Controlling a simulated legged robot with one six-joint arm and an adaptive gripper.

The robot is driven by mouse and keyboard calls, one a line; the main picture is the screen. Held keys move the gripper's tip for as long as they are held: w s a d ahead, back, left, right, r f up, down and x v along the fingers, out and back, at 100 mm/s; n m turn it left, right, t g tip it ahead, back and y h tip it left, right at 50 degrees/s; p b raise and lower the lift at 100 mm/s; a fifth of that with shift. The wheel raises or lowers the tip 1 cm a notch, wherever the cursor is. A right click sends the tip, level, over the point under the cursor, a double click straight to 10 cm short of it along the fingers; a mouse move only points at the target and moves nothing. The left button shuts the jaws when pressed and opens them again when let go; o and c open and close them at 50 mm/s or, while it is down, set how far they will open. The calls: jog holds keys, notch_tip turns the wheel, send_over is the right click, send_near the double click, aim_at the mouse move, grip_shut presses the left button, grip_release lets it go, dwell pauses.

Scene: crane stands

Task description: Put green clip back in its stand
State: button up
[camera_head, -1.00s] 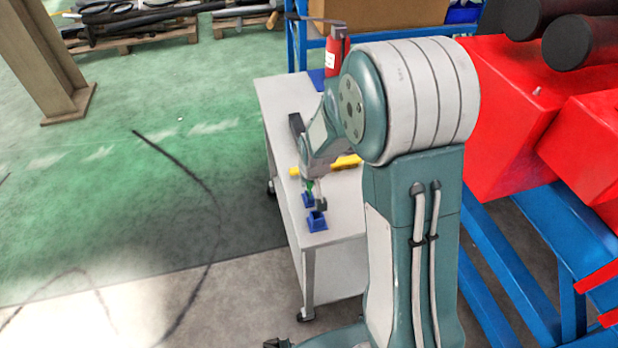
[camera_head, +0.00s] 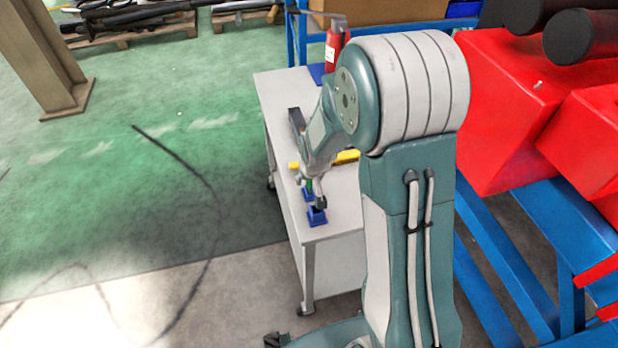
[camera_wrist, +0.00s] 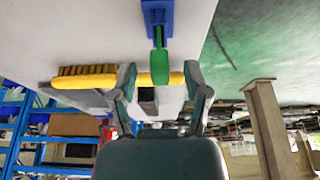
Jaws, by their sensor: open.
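In the wrist view, the green clip (camera_wrist: 160,66) meets a blue stand (camera_wrist: 158,16) on the table and appears to be seated in it. My gripper (camera_wrist: 160,82) is open, with its two fingers on either side of the clip's end and visible gaps to both. My wrist hides most of the clip there. I cannot tell which stand the wrist view shows.
A yellow-handled brush (camera_wrist: 85,77) lies beyond the clip on the white table (camera_head: 345,205). A dark block (camera_head: 296,121) and a red extinguisher (camera_head: 334,52) are farther back. Red bins (camera_head: 510,110) on a blue rack stand at the right.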

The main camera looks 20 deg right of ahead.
jog(key=shift+v, duration=2.5)
jog(key=v, duration=1.2)
jog(key=s+r, duration=0.4)
jog(key=s, duration=0.5)
jog(key=s+r+t, duration=0.1)
jog(key=s+r, duration=0.3)
jog(key=s, duration=0.5)
jog(key=shift+s+r+t, duration=0.3)
jog(key=shift+s+r, duration=0.1)
